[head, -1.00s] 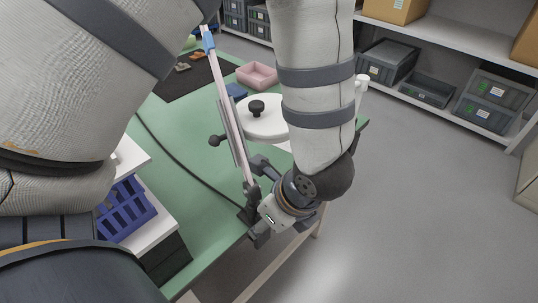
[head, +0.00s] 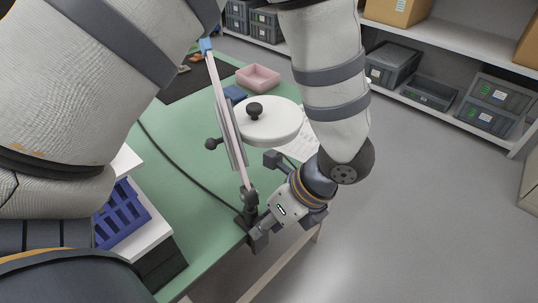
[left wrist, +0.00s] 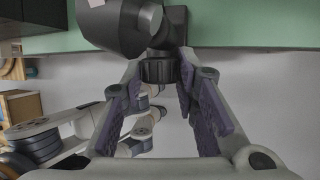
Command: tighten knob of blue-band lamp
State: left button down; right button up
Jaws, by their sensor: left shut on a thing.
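The lamp stands at the table's near edge. Its pale pole (head: 228,130) leans up to a blue band (head: 206,46), and its round white head (head: 281,123) has a black knob on top. Another dark knob (head: 212,143) sticks out left of the pole. The dark base joint (head: 249,198) is at the table edge. My left gripper (head: 262,224) is beside this base. In the left wrist view, its purple-padded fingers (left wrist: 160,78) are shut on a ridged black knob (left wrist: 158,70) below the dark joint. My right gripper is not identifiable in either view.
The green table (head: 185,235) carries a pink tray (head: 258,77), a dark mat (head: 195,84) and a paper sheet (head: 298,148). A blue rack (head: 122,214) stands at left. A dark cable crosses the table. Shelves with grey bins (head: 392,62) stand behind; the floor at right is clear.

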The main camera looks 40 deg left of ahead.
pick_arm(q)
jog(key=shift+w+r, duration=0.15)
jog(key=shift+r, duration=0.05)
dwell(0.7)
jog(key=c, duration=1.3)
grip_release()
jog(key=v, duration=1.2)
jog(key=shift+f, duration=0.1)
